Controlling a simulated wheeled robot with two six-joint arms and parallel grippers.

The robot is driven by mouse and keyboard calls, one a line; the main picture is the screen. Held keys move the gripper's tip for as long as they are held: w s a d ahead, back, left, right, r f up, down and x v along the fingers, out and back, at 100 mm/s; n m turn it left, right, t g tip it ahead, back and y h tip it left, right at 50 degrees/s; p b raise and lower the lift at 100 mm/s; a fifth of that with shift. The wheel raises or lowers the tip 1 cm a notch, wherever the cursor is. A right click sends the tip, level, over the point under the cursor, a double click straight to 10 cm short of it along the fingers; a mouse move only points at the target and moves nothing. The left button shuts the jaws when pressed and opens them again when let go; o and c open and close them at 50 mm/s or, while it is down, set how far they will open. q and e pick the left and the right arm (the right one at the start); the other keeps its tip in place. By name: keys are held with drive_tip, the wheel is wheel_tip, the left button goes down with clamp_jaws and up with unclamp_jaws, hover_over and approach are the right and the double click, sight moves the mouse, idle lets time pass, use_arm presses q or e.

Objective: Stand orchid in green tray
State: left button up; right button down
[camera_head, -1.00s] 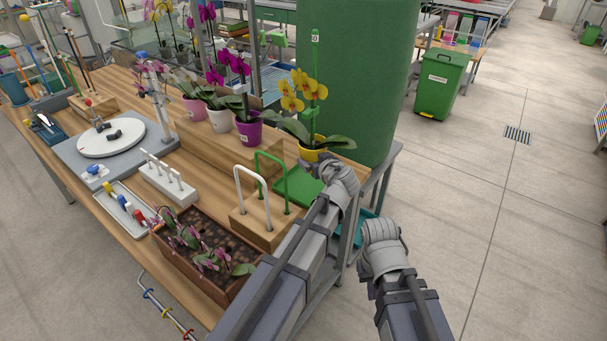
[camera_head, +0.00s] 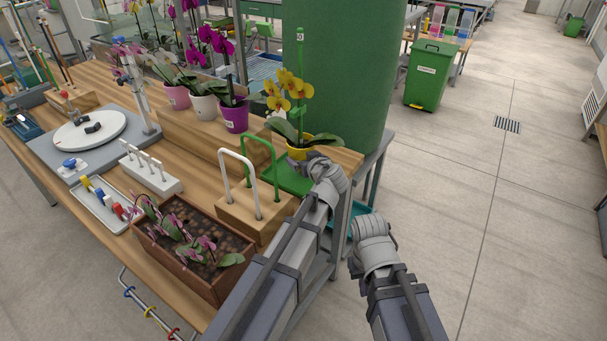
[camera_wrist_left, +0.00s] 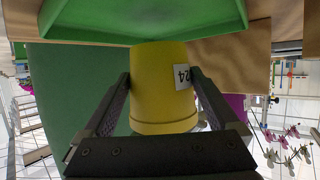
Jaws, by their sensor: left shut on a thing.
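The yellow orchid (camera_head: 288,92) stands upright in a yellow pot (camera_head: 297,153), tied to a green stake with a tag. My left gripper (camera_wrist_left: 160,84) is shut on the yellow pot, one finger on each side, with the label "24" showing. The green tray (camera_head: 293,183) lies on the bench just below the pot, partly hidden by my left arm. In the left wrist view the tray (camera_wrist_left: 145,35) overlaps the pot's base; I cannot tell whether they touch. My right arm's wrist shows at the lower right, its fingers hidden, away from the bench.
A wooden block with white and green hoops (camera_head: 252,211) stands left of the tray. Purple (camera_head: 234,117) and white (camera_head: 207,107) pots stand on a wooden step behind. A brown planter (camera_head: 192,262) sits in front. A large green cylinder (camera_head: 347,80) rises behind the orchid.

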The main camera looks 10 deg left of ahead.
use_arm(q)
wheel_tip(320, 180, down, 4)
drive_tip(key=b, duration=0.3)
drive_tip(key=shift+r+b, duration=0.2)
drive_tip(key=shift+b, duration=0.15)
drive_tip(key=shift+f, duration=0.1)
drive_tip(key=o, duration=1.5)
drive_tip(key=shift+c, duration=0.2)
